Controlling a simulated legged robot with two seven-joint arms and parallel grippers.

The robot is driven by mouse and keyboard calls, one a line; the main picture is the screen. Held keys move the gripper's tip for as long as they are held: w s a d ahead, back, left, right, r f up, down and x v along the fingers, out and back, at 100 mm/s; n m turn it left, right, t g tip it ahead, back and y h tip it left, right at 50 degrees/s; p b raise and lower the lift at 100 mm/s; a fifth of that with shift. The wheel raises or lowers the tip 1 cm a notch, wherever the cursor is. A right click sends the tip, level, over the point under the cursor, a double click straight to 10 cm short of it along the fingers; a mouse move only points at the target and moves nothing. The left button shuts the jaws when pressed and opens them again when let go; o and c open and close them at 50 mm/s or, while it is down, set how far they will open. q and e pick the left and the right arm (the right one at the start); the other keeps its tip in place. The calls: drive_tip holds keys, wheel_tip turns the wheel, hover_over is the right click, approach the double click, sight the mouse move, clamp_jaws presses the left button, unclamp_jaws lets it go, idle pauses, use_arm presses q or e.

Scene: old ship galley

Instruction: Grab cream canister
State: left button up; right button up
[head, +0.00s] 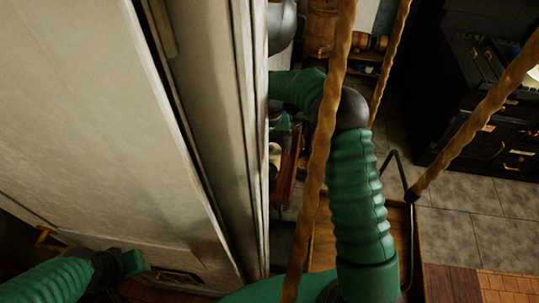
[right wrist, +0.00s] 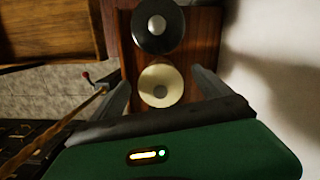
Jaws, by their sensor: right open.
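The cream canister (right wrist: 160,85) shows from above in the right wrist view, a round pale lid with a grey knob, on a reddish-brown wooden shelf (right wrist: 128,60). My right gripper (right wrist: 160,77) is open, with one grey finger on each side of the canister in the picture. I cannot tell whether the fingers reach down around it or touch it. In the head view a small pale part of the canister (head: 274,152) shows, mostly hidden by the door frame. My left gripper (head: 135,264) is low at the left by the pale panel; its jaws are unclear.
A black canister (right wrist: 157,25) stands right beside the cream one. A pale wall (right wrist: 270,40) is close on the right. Twisted ropes (head: 318,150) hang around my right arm in the head view. A dark stove (head: 490,100) stands at the right, with tiled floor before it.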

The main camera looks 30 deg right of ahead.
drive_tip(key=f, duration=0.1)
drive_tip(key=w+f, duration=0.1)
drive_tip(key=f, duration=0.1)
drive_tip(key=shift+d+f, duration=0.1)
drive_tip(key=shift+d, duration=0.05)
drive_tip(key=shift+w+d+f, duration=0.1)
drive_tip(key=shift+w+d, duration=0.1)
drive_tip(key=shift+w, duration=0.05)
drive_tip(key=shift+d, duration=0.15)
drive_tip(key=shift+c, duration=0.9)
drive_tip(key=shift+s+d, duration=0.1)
drive_tip(key=shift+s, duration=0.1)
drive_tip(key=shift+c, duration=1.3)
drive_tip(key=shift+s+r, duration=0.3)
drive_tip(key=c, duration=0.5)
drive_tip(key=shift+a, duration=0.3)
drive_tip(key=shift+c, duration=1.1)
drive_tip(key=shift+w+a, duration=0.15)
drive_tip(key=shift+w, duration=0.05)
drive_tip(key=c, duration=0.5)
drive_tip(key=shift+w+f, duration=0.1)
drive_tip(key=shift+c, duration=1.2)
use_arm(q)
drive_tip(key=shift+w+d+r, duration=0.25)
drive_tip(key=shift+w+r, duration=0.1)
drive_tip(key=shift+w, duration=0.3)
use_arm(e)
clamp_jaws()
